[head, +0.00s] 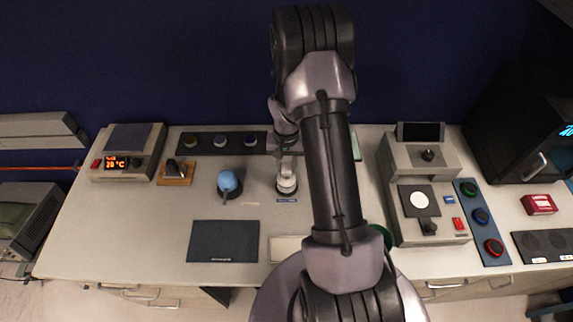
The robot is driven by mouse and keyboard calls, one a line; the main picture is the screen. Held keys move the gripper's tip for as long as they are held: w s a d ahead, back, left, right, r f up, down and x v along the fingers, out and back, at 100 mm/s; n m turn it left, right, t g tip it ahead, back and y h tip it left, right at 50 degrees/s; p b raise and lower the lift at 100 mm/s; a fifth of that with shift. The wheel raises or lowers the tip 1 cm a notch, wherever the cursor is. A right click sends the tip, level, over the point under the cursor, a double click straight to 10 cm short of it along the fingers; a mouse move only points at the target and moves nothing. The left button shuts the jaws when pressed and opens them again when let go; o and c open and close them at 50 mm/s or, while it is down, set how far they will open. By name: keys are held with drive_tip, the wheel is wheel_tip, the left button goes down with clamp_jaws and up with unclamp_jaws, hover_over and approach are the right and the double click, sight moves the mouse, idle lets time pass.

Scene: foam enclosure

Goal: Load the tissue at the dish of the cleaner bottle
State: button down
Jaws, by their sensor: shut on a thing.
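My arm comes down at the centre of the table, and my gripper (287,172) is at its lower end. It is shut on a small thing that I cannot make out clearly. It is at a dark round base (281,194) holding something pale; whether it touches is unclear. To its left, a blue rounded object (228,180) stands on a dark round base. I cannot tell whether it is the cleaner bottle. I cannot identify the tissue with certainty.
A dark rack (208,152) with several round caps stands behind. A dark mat (223,241) lies in front. A display box (128,150) is at the left. A grey device (424,190) with a white disc is at the right. My arm hides the table's middle.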

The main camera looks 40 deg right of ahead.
sight(287, 167)
drive_tip(key=shift+f+b, duration=0.6)
drive_tip(key=shift+f, duration=0.1)
idle(0.4)
drive_tip(key=shift+r, duration=0.1)
idle(0.4)
drive_tip(key=shift+r+p, duration=2.1)
drive_tip(key=shift+r, duration=1.4)
drive_tip(key=shift+f, duration=0.1)
